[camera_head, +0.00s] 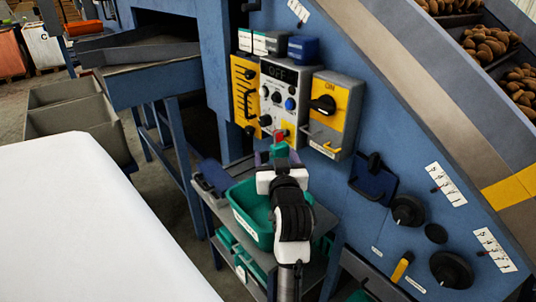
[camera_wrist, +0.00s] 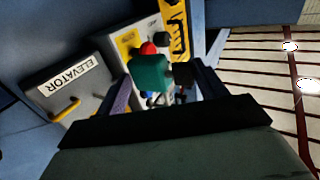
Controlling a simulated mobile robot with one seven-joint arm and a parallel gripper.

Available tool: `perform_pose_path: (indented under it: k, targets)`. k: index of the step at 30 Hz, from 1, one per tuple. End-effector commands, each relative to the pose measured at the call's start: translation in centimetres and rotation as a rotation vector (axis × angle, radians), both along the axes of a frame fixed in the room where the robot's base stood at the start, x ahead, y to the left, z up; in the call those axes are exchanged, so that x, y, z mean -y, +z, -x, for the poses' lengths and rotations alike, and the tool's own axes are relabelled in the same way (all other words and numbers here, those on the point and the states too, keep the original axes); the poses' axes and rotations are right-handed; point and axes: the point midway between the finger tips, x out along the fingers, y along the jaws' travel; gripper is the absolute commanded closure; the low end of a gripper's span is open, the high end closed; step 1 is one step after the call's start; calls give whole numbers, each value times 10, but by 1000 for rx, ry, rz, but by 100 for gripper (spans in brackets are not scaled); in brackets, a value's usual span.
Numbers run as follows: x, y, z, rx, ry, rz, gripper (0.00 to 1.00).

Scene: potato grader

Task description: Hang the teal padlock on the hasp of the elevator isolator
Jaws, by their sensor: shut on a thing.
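The teal padlock (camera_head: 281,149) is held at the tip of my gripper (camera_head: 279,158), in front of the lower edge of the control panel. In the wrist view the teal padlock body (camera_wrist: 151,73) sits between the fingers of my gripper (camera_wrist: 160,86); its shackle is not clear. The elevator isolator (camera_head: 339,92) is a grey box with a yellow face and black rotary handle, to the right of my gripper. Its yellow hasp (camera_head: 322,135) is near the bottom. The wrist view shows the ELEVATOR label (camera_wrist: 66,77) and the yellow hasp (camera_wrist: 66,110), apart from the padlock.
The grey control panel (camera_head: 284,90) with knobs and a yellow slotted board (camera_head: 244,92) are left of the isolator. A teal bin (camera_head: 245,220) stands on a shelf below my gripper. A blue holder (camera_head: 373,180) and black knobs (camera_head: 408,210) are to the right.

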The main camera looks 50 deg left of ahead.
Motion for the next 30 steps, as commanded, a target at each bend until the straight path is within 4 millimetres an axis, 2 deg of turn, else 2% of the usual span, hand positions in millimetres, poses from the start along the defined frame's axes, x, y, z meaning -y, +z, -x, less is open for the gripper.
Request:
perform_pose_path:
  k: [30]
  targets:
    - [18, 0, -80, 0, -1, -3, 52]
